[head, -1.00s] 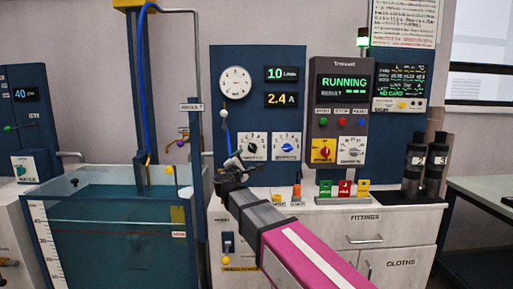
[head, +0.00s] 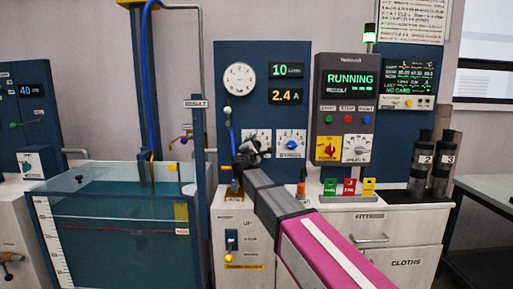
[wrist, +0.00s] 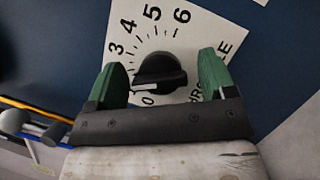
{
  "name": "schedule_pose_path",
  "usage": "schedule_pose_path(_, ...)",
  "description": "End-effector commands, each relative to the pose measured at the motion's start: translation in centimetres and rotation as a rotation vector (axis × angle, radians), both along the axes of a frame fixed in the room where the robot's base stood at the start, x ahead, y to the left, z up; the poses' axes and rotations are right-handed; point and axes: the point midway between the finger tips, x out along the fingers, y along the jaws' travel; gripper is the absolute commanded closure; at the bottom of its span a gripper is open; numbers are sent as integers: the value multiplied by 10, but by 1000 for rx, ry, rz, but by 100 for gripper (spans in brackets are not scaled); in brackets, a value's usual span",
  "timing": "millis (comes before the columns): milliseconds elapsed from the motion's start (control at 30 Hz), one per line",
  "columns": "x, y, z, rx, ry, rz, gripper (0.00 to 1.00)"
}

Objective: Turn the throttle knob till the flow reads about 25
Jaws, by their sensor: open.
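The throttle knob (wrist: 158,72) is black, on a white dial plate (wrist: 181,30) with printed numbers and partly hidden lettering. Its white pointer mark lies near 0. My gripper (wrist: 162,64) is open, its two green fingers on either side of the knob, with gaps visible. I cannot tell how deep the fingertips reach. In the head view my gripper (head: 247,152) covers most of the knob, and the top of its plate (head: 257,133) shows above. The flow readout (head: 287,71) shows 10 in green.
The bypass knob (head: 291,144) is close on the right of the throttle plate. A current readout (head: 286,96) shows 2.4 A. The control box (head: 343,110) reads RUNNING. A water tank (head: 115,184) stands at the left, and small coloured tags (head: 350,187) stand on the counter.

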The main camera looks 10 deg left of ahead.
Motion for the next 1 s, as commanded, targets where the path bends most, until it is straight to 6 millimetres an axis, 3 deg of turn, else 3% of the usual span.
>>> schedule_pose_path(267, 1, 0, 0, 0, 0, 0, 23)
schedule_pose_path(433, 1, 0, 0, 0, 0, 0, 73)
schedule_pose_path(767, 1, -1, 0, 29, 7, -1, 73)
schedule_pose_path(1000, 1, 0, 1, 147, 35, -1, 73)
